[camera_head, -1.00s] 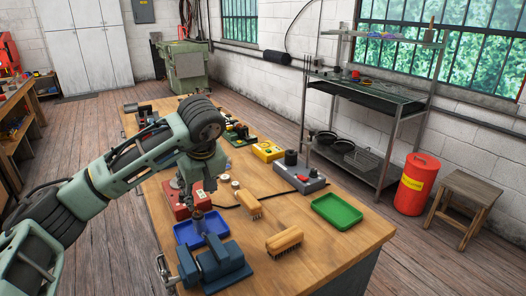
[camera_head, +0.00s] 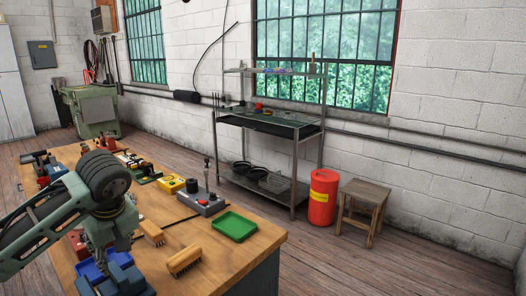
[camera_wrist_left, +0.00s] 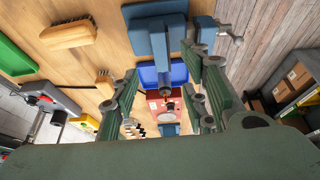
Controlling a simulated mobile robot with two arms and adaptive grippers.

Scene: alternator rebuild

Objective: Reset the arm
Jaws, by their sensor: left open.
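My left gripper (camera_head: 112,238) hangs over the left part of the workbench in the head view, above the red box (camera_head: 77,243) and the blue tray (camera_head: 92,271). In the left wrist view its two green fingers (camera_wrist_left: 165,88) stand wide apart with nothing held between them. Beyond them show the blue vise (camera_wrist_left: 158,42), the blue tray (camera_wrist_left: 148,76) and the red box (camera_wrist_left: 157,107). The arm covers part of the bench in the head view. My right gripper shows in neither view.
Two brushes (camera_head: 184,261), a green tray (camera_head: 234,226), a grey control box (camera_head: 203,207) and a yellow meter (camera_head: 170,184) sit on the bench (camera_head: 232,262). A metal shelf (camera_head: 293,170), red drum (camera_head: 322,197) and wooden stool (camera_head: 362,205) stand against the wall.

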